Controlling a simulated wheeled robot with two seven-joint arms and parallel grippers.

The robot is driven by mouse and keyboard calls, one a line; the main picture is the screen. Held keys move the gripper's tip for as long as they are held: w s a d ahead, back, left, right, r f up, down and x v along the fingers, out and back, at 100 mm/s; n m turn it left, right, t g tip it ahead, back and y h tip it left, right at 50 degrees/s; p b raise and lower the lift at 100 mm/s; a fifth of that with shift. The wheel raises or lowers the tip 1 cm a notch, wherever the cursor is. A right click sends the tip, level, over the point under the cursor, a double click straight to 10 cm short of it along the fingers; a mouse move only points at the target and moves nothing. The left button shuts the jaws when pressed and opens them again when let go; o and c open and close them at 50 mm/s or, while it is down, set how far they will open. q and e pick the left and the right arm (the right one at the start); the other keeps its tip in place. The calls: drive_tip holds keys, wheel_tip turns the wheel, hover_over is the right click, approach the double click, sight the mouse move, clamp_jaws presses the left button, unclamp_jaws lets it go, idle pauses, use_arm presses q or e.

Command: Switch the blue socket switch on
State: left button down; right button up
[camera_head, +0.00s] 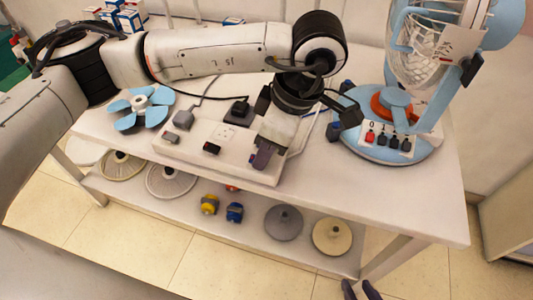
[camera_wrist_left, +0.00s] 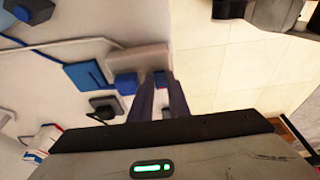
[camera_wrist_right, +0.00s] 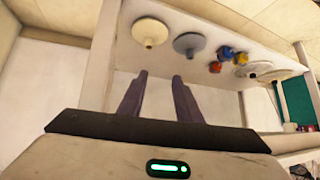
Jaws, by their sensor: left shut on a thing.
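The white socket board (camera_head: 222,142) lies on the table and carries sockets and a dark switch (camera_head: 211,148) with a little red. My left gripper (camera_head: 260,160) reaches down over the board's right end and hides that part of it. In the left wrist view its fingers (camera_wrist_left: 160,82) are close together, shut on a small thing. A blue block (camera_wrist_left: 126,83) sits just left of the fingers. My right gripper (camera_wrist_right: 160,80) is open and empty, low in front of the table, its tips at the head view's bottom edge.
A blue fan (camera_head: 141,108) and a grey plug (camera_head: 183,119) lie left on the table. A blue machine (camera_head: 382,145) with a row of buttons stands at right. The lower shelf (camera_head: 180,215) holds discs and small coloured parts.

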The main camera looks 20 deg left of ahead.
use_arm(q)
drive_tip(key=h+b, duration=0.1)
drive_tip(key=a+h+b, duration=0.1)
drive_tip(key=shift+f+b, duration=0.3)
drive_tip(key=shift+f, duration=0.05)
drive_tip(key=shift+a+r+h+b, duration=0.1)
drive_tip(key=shift+r+h+b, duration=0.25)
drive_tip(key=shift+h+b, duration=0.45)
drive_tip(key=shift+r, duration=0.1)
drive_tip(key=c, duration=1.7)
unclamp_jaws()
drive_tip(key=shift+r, duration=0.15)
wheel_tip(320, 180, up, 10)
drive_tip(key=shift+a+r+p, duration=0.1)
drive_tip(key=shift+a+p, duration=0.05)
drive_tip(key=shift+p, duration=0.6)
